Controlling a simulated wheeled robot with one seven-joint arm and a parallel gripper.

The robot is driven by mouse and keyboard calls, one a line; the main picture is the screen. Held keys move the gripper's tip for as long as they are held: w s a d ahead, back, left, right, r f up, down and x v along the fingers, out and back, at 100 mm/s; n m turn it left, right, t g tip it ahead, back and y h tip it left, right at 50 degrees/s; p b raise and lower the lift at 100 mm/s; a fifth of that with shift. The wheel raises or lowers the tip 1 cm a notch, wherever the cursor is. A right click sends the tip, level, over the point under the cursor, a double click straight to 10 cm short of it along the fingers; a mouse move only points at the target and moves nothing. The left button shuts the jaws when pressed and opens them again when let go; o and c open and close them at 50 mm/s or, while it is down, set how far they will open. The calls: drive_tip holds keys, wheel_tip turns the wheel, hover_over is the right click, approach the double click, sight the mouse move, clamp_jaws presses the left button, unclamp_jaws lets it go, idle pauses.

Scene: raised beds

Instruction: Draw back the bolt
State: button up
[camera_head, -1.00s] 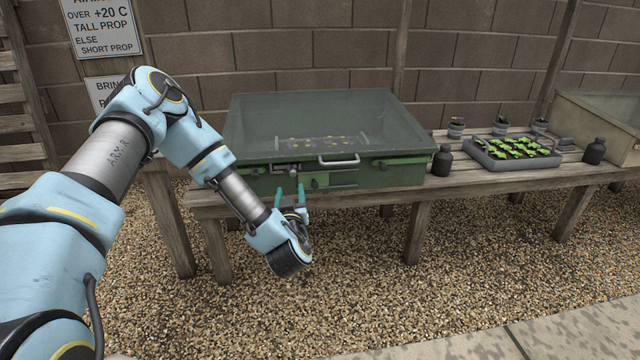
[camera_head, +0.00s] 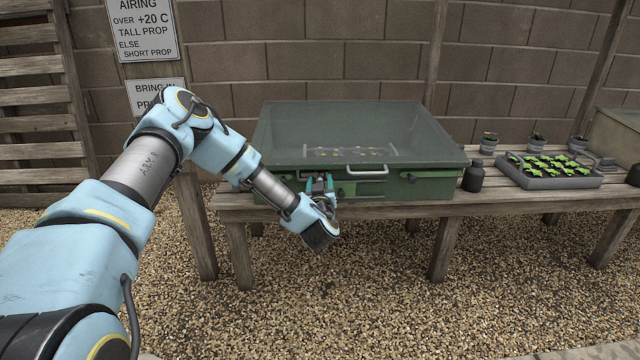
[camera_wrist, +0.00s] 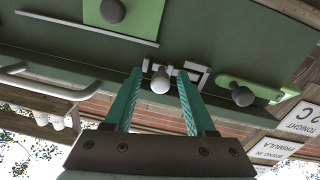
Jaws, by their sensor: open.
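The bolt (camera_wrist: 160,82) shows in the wrist view as a pale round knob with grey metal brackets on the green box front. My gripper (camera_head: 319,181) is open at the front of the green glazed box (camera_head: 400,188). In the wrist view its two teal fingers (camera_wrist: 159,74) stand one on each side of the knob, with a gap visible on both sides. How deep the knob sits between them I cannot tell. In the head view the fingers partly hide the bolt.
A pale bar handle (camera_head: 367,172) is right of my gripper. In the wrist view, a light green lever with a dark knob (camera_wrist: 241,95) and a green plate with another dark knob (camera_wrist: 112,11) are nearby. A dark bottle (camera_head: 473,178) and seedling tray (camera_head: 548,181) stand along the wooden bench.

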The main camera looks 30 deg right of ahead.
clamp_jaws()
idle(0.4)
idle(1.0)
